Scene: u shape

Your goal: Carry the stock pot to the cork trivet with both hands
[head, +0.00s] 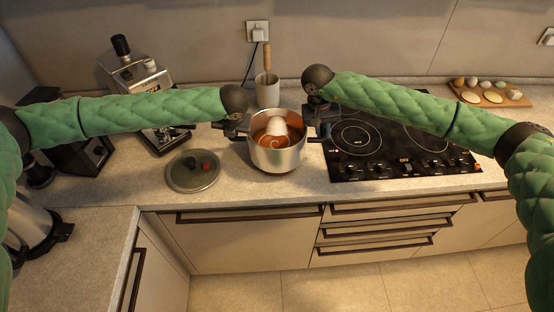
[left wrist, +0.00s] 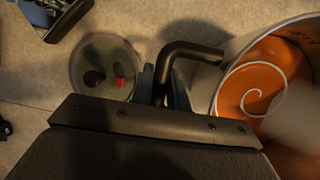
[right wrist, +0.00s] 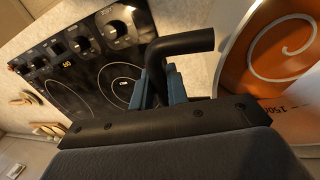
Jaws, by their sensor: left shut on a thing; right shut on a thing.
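The stock pot (head: 278,157) is a shiny steel pot with orange soup and a pale swirl inside. It is at the counter's middle, left of the cooktop; I cannot tell whether its base touches the counter. My left gripper (head: 238,130) is shut on the pot's left handle, a black bent bar (left wrist: 190,52). My right gripper (head: 316,128) is shut on the right handle, another black bar (right wrist: 185,43). The pot also shows in the left wrist view (left wrist: 205,88) and in the right wrist view (right wrist: 232,50). I cannot make out a cork trivet.
A round glass lid (head: 192,180) with a red item on it lies left of the pot. The black cooktop (head: 400,166) is to the right. A utensil crock (head: 267,92) stands behind, a coffee machine (head: 135,75) at back left, and a food board (head: 520,102) at far right.

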